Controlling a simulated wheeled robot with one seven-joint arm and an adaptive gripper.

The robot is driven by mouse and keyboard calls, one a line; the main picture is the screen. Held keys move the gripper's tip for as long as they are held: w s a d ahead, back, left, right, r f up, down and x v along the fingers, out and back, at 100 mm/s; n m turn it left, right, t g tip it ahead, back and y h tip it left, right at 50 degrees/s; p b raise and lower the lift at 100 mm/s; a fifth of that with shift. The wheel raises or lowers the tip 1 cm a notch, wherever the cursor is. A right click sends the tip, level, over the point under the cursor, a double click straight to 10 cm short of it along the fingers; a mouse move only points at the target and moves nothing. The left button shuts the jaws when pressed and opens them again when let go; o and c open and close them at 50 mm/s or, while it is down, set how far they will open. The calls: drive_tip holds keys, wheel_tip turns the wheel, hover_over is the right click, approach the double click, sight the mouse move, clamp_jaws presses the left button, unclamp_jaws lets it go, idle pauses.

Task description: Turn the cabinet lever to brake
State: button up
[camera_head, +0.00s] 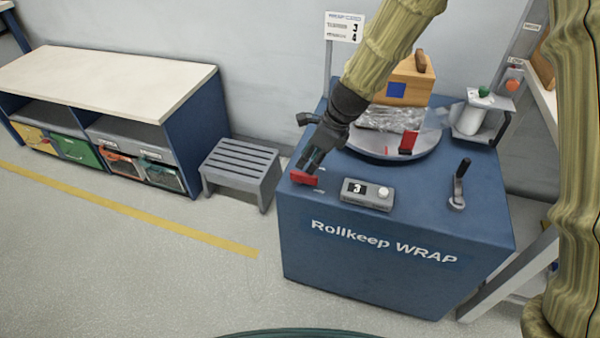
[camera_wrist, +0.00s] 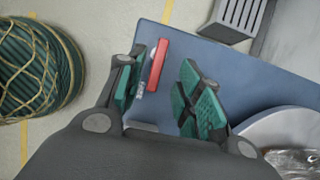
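The blue cabinet (camera_head: 400,235) is marked "Rollkeep WRAP". A red lever (camera_head: 304,178) sits at the left front corner of its top; small pale markings beside it are unreadable. A black-handled lever (camera_head: 461,182) stands at the right front of the top. My gripper (camera_head: 312,160) is just above and behind the red lever, pointing down. In the wrist view my gripper (camera_wrist: 158,88) has its green-padded fingers spread apart. The red lever (camera_wrist: 158,64) lies in line with the gap between them, and I cannot tell whether either finger touches it.
A grey control box (camera_head: 367,193) showing 3 is right of the red lever. Behind are a turntable (camera_head: 395,150) with a wrapped load and a box (camera_head: 405,83). A grey step stool (camera_head: 240,172) stands left of the cabinet. The floor in front is clear.

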sight(300, 173)
drive_tip(key=b+x, duration=0.1)
drive_tip(key=x, duration=0.6)
clamp_jaws()
